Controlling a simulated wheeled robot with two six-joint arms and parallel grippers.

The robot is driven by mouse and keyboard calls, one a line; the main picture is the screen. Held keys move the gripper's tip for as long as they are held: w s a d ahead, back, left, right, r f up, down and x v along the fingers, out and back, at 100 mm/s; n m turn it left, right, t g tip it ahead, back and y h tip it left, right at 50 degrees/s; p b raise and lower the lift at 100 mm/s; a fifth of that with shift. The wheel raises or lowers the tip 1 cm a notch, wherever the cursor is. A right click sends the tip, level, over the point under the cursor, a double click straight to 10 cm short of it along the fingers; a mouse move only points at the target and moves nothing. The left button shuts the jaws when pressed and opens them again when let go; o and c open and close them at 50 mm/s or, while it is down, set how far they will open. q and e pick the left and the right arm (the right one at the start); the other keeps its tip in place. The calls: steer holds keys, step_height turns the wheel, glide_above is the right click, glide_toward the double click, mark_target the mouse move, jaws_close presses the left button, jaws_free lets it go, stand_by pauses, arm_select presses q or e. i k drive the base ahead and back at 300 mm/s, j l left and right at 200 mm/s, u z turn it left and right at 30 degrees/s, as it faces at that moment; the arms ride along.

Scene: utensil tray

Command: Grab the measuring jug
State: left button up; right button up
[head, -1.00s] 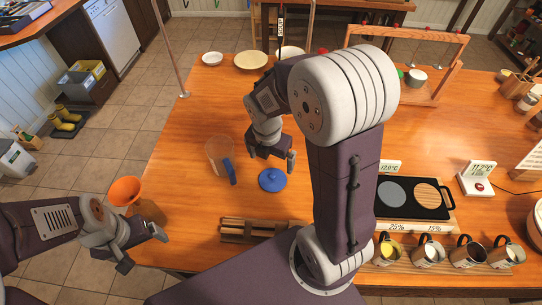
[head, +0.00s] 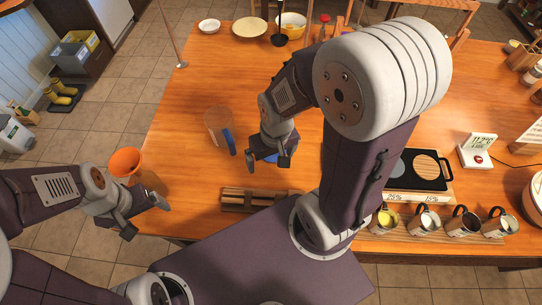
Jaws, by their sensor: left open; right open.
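The measuring jug (head: 216,126) is a clear vessel with a blue handle (head: 228,140) on its right side. It stands on the left part of the wooden table. My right gripper (head: 268,163) is open and empty, to the right of the jug and apart from it. It hangs over a blue lid (head: 271,157), which it mostly hides. My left gripper (head: 147,217) is open and empty at the table's left front corner, well in front of the jug and to its left.
An orange funnel (head: 125,162) stands close behind my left gripper. A slatted wooden rack (head: 250,200) lies at the front edge. Mugs (head: 462,222) line the front right. Bowls (head: 249,28) stand at the back. The table (head: 180,100) is clear around the jug's left and back.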

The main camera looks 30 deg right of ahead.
mark_target(219, 120)
steer(key=i+j+z, duration=0.15)
steer(key=j+z, duration=0.3)
steer(key=j, duration=0.4)
steer(key=j+z, duration=0.45)
steer(key=j, duration=0.4)
steer(key=k+j+z, duration=0.1)
steer(key=j+z, duration=0.3)
steer(key=j, duration=0.5)
